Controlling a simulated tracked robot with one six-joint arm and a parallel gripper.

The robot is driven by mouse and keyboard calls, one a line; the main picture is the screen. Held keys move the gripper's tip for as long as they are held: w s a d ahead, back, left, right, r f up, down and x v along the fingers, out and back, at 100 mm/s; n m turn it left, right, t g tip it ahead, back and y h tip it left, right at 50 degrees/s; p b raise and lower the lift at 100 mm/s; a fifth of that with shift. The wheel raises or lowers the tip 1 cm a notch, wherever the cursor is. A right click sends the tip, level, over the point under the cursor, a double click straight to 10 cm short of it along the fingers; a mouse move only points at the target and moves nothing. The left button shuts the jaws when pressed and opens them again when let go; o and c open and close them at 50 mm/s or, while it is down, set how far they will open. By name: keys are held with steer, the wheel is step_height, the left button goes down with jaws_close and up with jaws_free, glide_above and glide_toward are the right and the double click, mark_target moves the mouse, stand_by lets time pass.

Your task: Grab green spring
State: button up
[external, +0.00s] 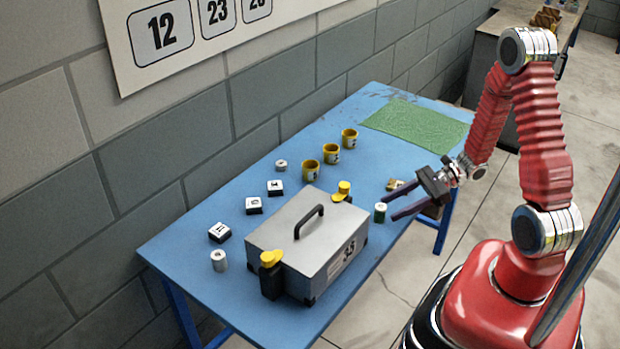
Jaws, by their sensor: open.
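The green spring (380,213) looks like a small upright green cylinder with a pale top. It stands on the blue table near its right edge, just right of the grey case. My gripper (389,208) is open and empty, its two dark fingers pointing left. The fingertips are close to the spring, which shows just left of the lower fingertip. I cannot tell from this view whether they touch it or how high they are above the table.
A grey case (300,248) with a black handle and yellow latches fills the table's front. A small brownish block (395,185) lies near my fingers. A green mat (418,124) lies at the far end.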

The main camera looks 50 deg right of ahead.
mark_target(380, 212)
steer(key=shift+x, duration=2.5)
steer(key=shift+w+d, duration=0.1)
steer(key=shift+c, duration=0.4)
steer(key=c, duration=1.1)
